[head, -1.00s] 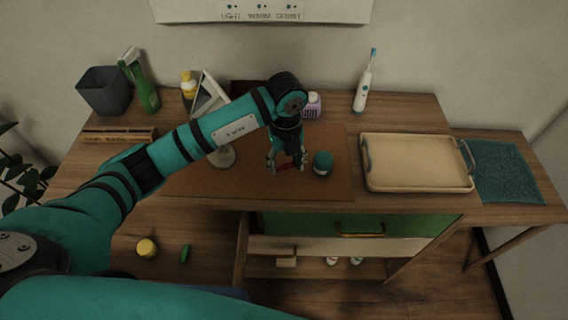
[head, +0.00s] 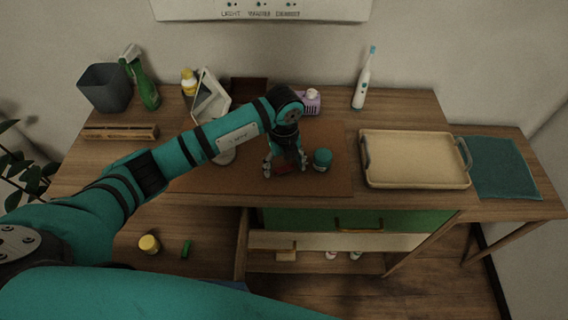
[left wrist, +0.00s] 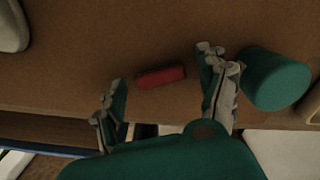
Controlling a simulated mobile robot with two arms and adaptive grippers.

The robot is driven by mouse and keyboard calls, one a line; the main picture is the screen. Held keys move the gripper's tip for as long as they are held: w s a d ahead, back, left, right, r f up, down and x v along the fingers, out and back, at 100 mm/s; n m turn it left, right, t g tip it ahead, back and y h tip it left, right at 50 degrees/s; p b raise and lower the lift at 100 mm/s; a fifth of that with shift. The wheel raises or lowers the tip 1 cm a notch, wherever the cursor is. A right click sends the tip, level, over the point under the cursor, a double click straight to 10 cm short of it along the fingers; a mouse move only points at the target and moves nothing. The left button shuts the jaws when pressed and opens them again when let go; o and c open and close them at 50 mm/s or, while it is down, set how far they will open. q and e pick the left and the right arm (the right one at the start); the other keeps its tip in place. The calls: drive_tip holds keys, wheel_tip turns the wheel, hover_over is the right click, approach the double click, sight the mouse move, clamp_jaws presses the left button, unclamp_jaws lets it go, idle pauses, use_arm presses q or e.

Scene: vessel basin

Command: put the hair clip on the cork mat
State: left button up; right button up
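The red hair clip (head: 284,168) lies on the brown cork mat (head: 225,183), near the mat's front edge. In the left wrist view the hair clip (left wrist: 161,77) lies between the two fingers, with a gap on each side. My left gripper (head: 286,170) is open, low over the mat, with its fingers astride the clip; it also shows in the left wrist view (left wrist: 165,72). The clip is partly hidden by the gripper in the head view. My right gripper is not in view.
A teal jar (head: 322,160) stands on the mat close to the gripper's right finger. A beige tray (head: 415,180) is to the right. An open drawer (head: 165,225) is in front on the left.

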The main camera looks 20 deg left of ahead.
sight(284, 167)
use_arm(q)
drive_tip(key=shift+r, duration=0.55)
wheel_tip(284, 167, up, 11)
drive_tip(key=b, duration=0.2)
drive_tip(key=shift+r+b, duration=0.15)
drive_tip(key=shift+b, duration=0.2)
